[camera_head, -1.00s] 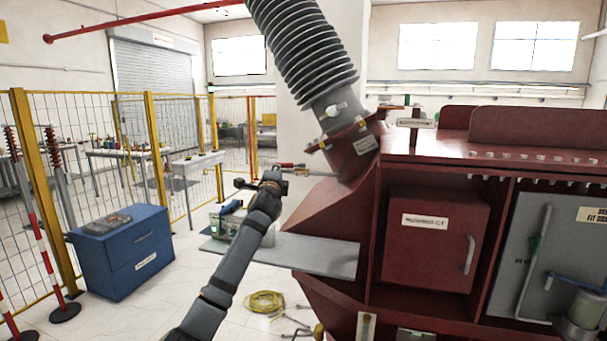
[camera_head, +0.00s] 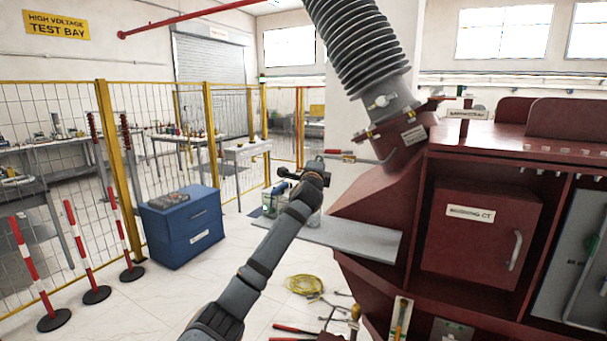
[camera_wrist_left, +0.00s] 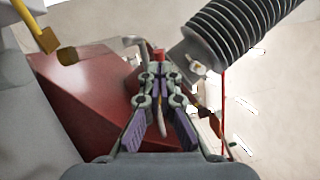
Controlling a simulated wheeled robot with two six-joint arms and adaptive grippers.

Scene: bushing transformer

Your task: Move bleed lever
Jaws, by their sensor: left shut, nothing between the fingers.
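A thin metal pipe comes off the red transformer body just below the bushing, and a small red-handled lever (camera_head: 342,153) sits at its left end. My left gripper (camera_head: 317,166) is beside the lever's left end, slightly below it in the picture. In the left wrist view, my left gripper's fingers (camera_wrist_left: 161,77) are shut with nothing between them. A small red piece (camera_wrist_left: 158,53) shows just beyond the fingertips, probably the lever's handle. I cannot tell whether the fingers touch it. My right gripper is in neither view.
The ribbed grey bushing (camera_head: 366,55) slants up above the lever. The red transformer cabinet (camera_head: 480,230) fills the right side. A blue cabinet (camera_head: 183,228) and yellow fence stand to the left.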

